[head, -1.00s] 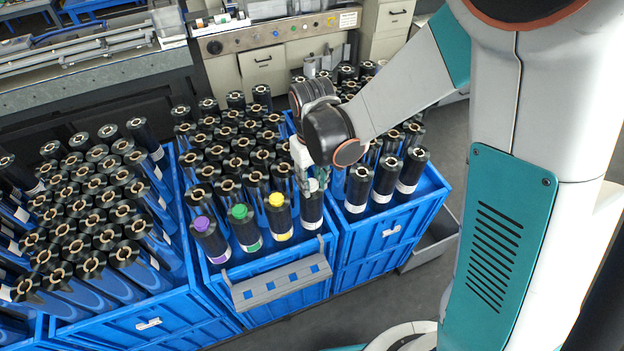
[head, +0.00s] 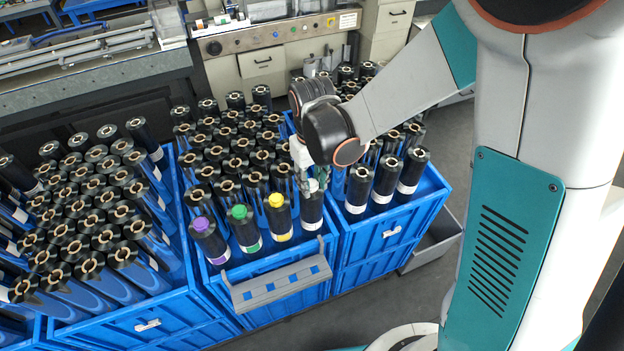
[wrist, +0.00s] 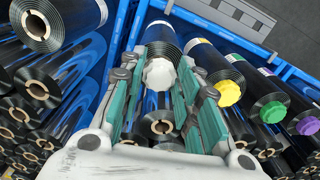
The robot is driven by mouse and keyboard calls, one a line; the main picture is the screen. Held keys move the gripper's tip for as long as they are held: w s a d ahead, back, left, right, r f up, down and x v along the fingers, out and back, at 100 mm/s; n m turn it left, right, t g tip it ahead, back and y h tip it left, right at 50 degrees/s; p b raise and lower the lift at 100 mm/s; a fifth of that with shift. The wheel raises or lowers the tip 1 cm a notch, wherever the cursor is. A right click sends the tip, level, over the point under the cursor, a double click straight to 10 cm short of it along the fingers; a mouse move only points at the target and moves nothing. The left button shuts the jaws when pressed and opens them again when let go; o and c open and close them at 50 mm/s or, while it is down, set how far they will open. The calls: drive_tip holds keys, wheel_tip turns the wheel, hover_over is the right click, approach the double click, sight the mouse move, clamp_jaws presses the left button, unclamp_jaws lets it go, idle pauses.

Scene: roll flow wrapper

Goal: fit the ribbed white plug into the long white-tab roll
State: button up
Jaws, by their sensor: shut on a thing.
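The ribbed white plug (wrist: 159,74) is between the green fingers of my gripper (wrist: 160,88) in the wrist view. My gripper is shut on it. The plug is at the top end of the long white-tab roll (wrist: 162,36) and covers its core hole. I cannot tell how deep it sits, or whether it is in the core. In the head view, my gripper (head: 312,184) is over the white-tab roll (head: 312,211), which stands at the right end of the front row. The fingers largely hide the plug there.
Rolls with yellow (head: 276,200), green (head: 239,212) and purple (head: 199,224) plugs stand to the left in the same blue crate (head: 262,318). White-banded rolls (head: 386,175) stand in the right crate. Many open-core rolls crowd behind. A grey tray (head: 280,285) hangs on the crate's front.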

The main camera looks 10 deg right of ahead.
sight(312, 184)
drive_tip(key=shift+r+p, duration=0.4)
drive_tip(key=shift+r, duration=0.4)
drive_tip(key=shift+f+b, duration=1.2)
drive_tip(key=shift+b, duration=0.15)
idle(1.4)
drive_tip(key=o, duration=0.4)
drive_tip(key=shift+o, duration=0.2)
wheel_tip(312, 184, up, 11)
drive_tip(key=p, duration=0.7)
idle(0.6)
idle(0.5)
